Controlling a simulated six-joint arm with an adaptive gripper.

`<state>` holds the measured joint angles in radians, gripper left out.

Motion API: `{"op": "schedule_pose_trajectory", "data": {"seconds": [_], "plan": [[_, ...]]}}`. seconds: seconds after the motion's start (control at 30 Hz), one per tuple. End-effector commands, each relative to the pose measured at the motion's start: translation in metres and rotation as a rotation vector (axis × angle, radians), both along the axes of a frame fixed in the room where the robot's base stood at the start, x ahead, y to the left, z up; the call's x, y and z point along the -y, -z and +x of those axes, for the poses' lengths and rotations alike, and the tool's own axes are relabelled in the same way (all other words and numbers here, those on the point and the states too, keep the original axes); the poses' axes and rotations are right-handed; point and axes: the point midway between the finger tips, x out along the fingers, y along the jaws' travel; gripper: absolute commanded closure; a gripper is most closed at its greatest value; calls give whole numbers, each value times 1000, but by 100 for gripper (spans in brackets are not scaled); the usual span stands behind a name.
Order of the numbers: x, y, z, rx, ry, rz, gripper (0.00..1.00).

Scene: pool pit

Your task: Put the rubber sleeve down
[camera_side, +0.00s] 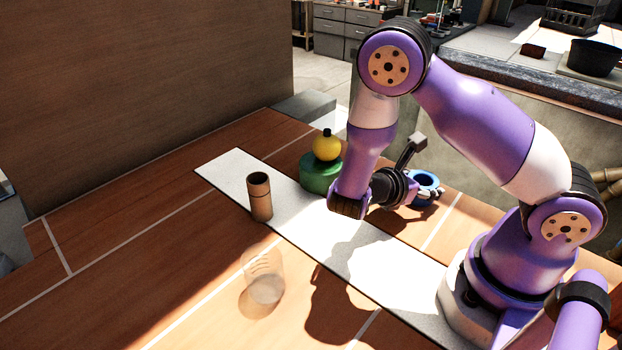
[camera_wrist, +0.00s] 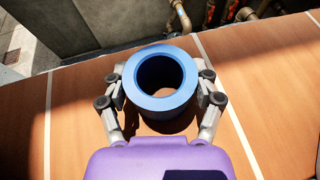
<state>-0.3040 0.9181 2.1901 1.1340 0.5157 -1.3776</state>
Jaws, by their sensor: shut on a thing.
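The rubber sleeve is a thick blue ring with an open bore. In the wrist view the sleeve (camera_wrist: 133,92) sits between the two fingers of my gripper (camera_wrist: 161,88), which is shut on its sides. In the side view the sleeve (camera_side: 427,180) shows at the far edge of the brown table, right of my wrist, and my gripper (camera_side: 424,192) is partly hidden there. The sleeve's bore faces the wrist camera. I cannot tell whether its lower end touches the table.
A brown cylinder (camera_side: 259,197) stands upright on the white strip (camera_side: 225,167). A clear cup (camera_side: 264,277) stands nearer. The table's left part is clear.

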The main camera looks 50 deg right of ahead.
Motion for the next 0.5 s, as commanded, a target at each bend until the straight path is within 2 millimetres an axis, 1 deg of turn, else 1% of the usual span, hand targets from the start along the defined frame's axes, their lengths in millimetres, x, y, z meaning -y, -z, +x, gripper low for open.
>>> {"op": "schedule_pose_trajectory", "data": {"seconds": [0.17,0.27,0.4,0.5], "plan": [[0,-16,1,6,-1,-1,85],[0,-34,1,9,0,-1,85],[0,-63,1,10,0,0,85],[0,-80,1,8,0,-2,85]]}}
